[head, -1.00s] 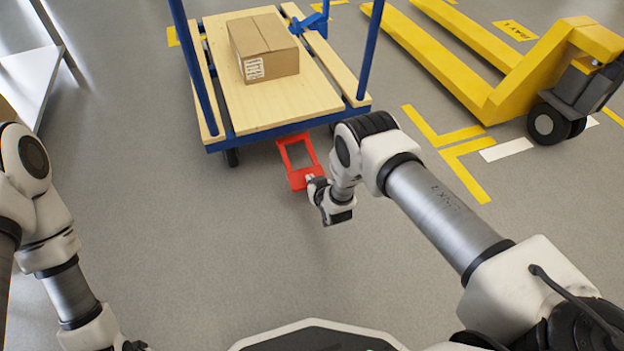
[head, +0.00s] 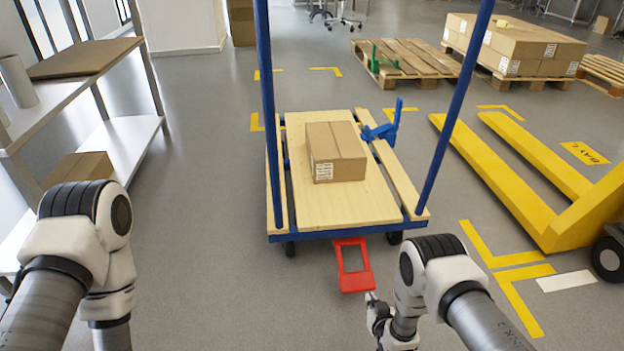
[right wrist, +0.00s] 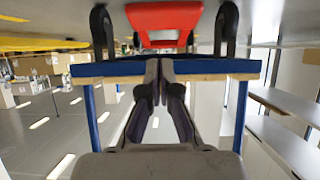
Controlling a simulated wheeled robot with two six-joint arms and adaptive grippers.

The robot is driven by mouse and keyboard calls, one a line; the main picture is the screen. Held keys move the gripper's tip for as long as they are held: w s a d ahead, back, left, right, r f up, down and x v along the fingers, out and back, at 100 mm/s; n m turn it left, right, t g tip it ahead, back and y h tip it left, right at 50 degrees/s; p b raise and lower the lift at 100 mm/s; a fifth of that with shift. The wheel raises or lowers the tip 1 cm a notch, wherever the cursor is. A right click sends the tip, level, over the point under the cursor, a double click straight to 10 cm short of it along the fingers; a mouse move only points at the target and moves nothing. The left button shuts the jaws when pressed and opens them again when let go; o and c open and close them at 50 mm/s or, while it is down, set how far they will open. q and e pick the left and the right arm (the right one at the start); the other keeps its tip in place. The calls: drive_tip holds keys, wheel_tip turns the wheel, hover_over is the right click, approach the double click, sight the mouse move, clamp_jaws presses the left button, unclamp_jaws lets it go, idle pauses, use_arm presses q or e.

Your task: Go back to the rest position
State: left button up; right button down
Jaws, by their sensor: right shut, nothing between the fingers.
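My right gripper (head: 371,296) is shut and empty, just off the near right corner of the red handle (head: 355,284) at the front of the cart. In the right wrist view its closed fingers (right wrist: 160,75) point towards the cart, and the red handle (right wrist: 163,18) shows at the top, apart from the fingers. I cannot tell the exact gap in the head view. My left arm (head: 85,240) is bent at the left, and its gripper is out of the picture.
The blue-framed cart (head: 350,236) with a wooden deck carries a cardboard box (head: 335,152). A yellow pallet jack (head: 540,215) stands at the right, a shelf (head: 75,85) at the left. Floor between shelf and cart is clear.

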wheel_tip(320, 180, up, 5)
drive_tip(key=w+d, duration=0.1)
drive_tip(key=s+d+r+g+p, duration=0.15)
drive_tip(key=s+g, duration=0.55)
drive_tip(key=s, duration=1.1)
drive_tip(key=s+d+r+g, duration=0.1)
drive_tip(key=s+r+g, duration=0.35)
drive_tip(key=s, duration=1.45)
wheel_tip(320, 180, up, 36)
drive_tip(key=g+p, duration=0.1)
drive_tip(key=p, duration=3.7)
drive_tip(key=shift+w+a+m, duration=0.15)
drive_tip(key=shift+w+m, duration=0.2)
drive_tip(key=shift+m, duration=0.05)
